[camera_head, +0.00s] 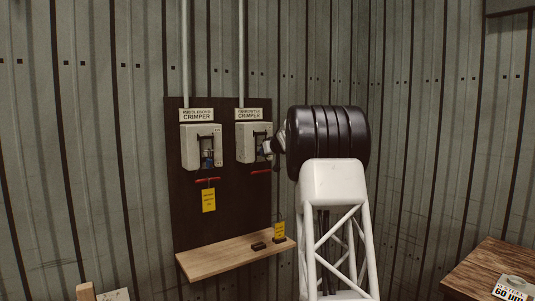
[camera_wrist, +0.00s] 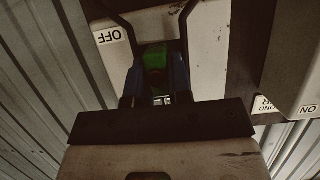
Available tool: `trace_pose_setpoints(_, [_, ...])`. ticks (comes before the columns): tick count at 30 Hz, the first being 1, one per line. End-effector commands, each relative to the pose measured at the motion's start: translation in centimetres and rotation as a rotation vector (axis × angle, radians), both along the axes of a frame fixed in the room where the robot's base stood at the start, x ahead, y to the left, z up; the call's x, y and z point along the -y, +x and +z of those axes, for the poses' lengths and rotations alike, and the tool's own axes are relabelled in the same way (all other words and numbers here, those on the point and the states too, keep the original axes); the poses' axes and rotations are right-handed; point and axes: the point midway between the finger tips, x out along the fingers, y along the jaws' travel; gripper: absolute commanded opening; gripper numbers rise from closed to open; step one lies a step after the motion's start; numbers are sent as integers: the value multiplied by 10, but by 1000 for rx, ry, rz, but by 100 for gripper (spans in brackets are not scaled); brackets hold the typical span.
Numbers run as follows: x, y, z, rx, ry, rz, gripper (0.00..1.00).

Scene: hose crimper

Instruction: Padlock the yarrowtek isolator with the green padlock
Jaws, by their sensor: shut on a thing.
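The right-hand isolator (camera_head: 247,150) is a pale grey box on a dark board, under a label that ends in "CRIMPER"; its first word is too small to read surely. My gripper (camera_head: 267,147) is at the right side of this box. In the wrist view my gripper (camera_wrist: 156,78) has its dark blue fingers shut on the green padlock (camera_wrist: 154,57), in front of the pale box face. An "OFF" label (camera_wrist: 110,35) shows upside down beside the fingers. Whether the padlock's shackle is through anything is hidden.
A similar left-hand isolator (camera_head: 190,150) has a blue item at its front and a yellow tag (camera_head: 208,200) below it. A wooden shelf (camera_head: 215,259) beneath bears dark blocks (camera_head: 258,246) and another yellow tag (camera_head: 279,231). A wooden table (camera_head: 485,270) stands at lower right.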

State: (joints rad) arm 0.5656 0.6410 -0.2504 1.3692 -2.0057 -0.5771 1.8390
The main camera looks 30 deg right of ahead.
Motion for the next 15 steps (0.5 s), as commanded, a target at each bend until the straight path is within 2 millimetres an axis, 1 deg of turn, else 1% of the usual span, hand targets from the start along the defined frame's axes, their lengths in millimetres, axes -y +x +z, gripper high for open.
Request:
trace_pose_setpoints(9, [0,1,-13,0,0,0,0])
trace_pose_setpoints(15, [0,1,-16,1,1,0,0])
